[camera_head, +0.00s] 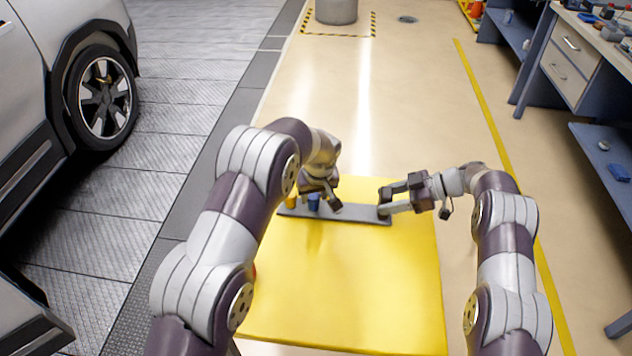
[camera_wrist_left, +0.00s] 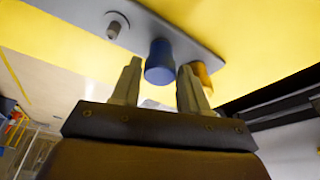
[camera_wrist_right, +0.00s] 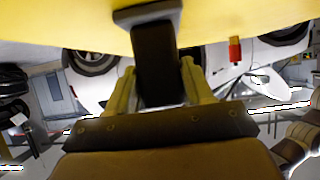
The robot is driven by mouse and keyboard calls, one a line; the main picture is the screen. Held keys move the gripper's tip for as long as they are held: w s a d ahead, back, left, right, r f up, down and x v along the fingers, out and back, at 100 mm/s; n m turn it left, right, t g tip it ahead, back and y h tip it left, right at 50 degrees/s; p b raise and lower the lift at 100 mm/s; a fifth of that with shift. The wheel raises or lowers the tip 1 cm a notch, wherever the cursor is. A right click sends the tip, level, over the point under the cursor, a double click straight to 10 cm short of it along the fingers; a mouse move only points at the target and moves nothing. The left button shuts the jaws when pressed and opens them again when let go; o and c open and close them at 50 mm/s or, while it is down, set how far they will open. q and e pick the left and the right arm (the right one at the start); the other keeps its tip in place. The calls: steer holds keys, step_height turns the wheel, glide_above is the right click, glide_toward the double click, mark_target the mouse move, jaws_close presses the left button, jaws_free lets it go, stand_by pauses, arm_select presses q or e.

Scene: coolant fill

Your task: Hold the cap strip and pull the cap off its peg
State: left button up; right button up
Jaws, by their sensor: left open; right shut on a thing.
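The grey cap strip (camera_head: 348,214) lies across the far part of the yellow table top. A blue cap (camera_head: 313,201) and a yellow cap (camera_head: 291,201) stand toward its left end. My left gripper (camera_head: 324,196) is open at the blue cap. In the left wrist view the blue cap (camera_wrist_left: 160,60) shows between the fingertips, with a bare grey peg (camera_wrist_left: 115,27) to its left and the yellow cap (camera_wrist_left: 203,75) partly behind the right finger. My right gripper (camera_head: 386,201) is shut on the dark block (camera_wrist_right: 155,60) at the strip's right end.
The yellow table top (camera_head: 345,290) is clear in front of the strip. A vehicle (camera_head: 60,60) stands at the left. A workbench (camera_head: 585,60) stands at the far right. A red object (camera_wrist_right: 235,50) hangs at the table edge in the right wrist view.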

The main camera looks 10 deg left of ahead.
mark_target(314, 195)
arm_select(q)
steer(key=shift+x, duration=0.9)
steer(key=c, duration=0.7)
steer(key=shift+o, duration=1)
steer(key=shift+r, duration=0.35)
steer(key=shift+r, duration=2.5)
